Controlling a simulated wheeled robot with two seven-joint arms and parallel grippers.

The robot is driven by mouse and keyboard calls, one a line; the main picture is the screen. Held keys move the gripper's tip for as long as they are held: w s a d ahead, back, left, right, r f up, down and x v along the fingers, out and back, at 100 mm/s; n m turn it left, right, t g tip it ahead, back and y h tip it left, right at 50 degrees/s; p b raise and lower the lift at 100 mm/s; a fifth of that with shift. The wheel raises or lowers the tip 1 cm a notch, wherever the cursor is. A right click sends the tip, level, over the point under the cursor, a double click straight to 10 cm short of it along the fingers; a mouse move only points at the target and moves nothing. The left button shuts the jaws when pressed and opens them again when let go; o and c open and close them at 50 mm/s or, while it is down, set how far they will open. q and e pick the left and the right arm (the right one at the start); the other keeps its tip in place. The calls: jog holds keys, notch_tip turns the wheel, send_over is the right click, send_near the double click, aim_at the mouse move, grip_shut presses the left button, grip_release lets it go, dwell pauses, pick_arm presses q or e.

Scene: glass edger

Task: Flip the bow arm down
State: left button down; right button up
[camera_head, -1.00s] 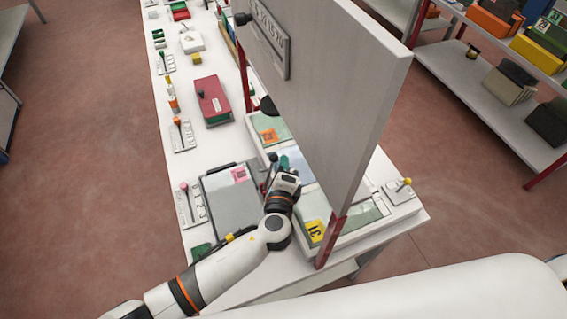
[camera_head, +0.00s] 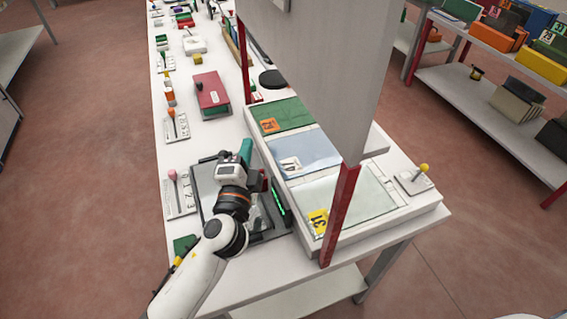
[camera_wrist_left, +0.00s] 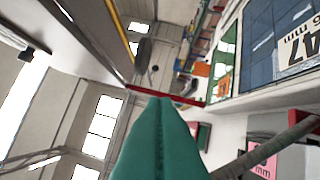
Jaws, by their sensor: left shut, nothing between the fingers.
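A dark-framed flat device (camera_head: 206,188) lies on the white bench, partly hidden under my left wrist. A green strip (camera_head: 278,203) glows along its right side. A grey bar (camera_wrist_left: 268,146) crosses the lower right of the left wrist view; it may be the bow arm, but I cannot tell for certain. My left gripper (camera_head: 246,150) is over the device, its teal fingers raised. In the left wrist view the fingers (camera_wrist_left: 161,110) are shut together with nothing between them. The bar appears to the right of them, and contact is not visible. My right gripper is out of view.
A tall grey panel (camera_head: 325,70) on red posts (camera_head: 340,215) stands to the right of my left gripper. A pink-knobbed lever (camera_head: 173,176) is to the left. A red box (camera_head: 210,92) lies farther back.

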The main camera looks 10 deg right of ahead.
pick_arm(q)
jog(key=s+a+f+n+t+b, duration=0.1)
jog(key=a+f+n+b, duration=0.1)
jog(key=a+f+b, duration=0.3)
jog(key=shift+s+a+f+b, duration=0.35)
jog(key=shift+a+b, duration=0.7)
jog(key=shift+a, duration=0.3)
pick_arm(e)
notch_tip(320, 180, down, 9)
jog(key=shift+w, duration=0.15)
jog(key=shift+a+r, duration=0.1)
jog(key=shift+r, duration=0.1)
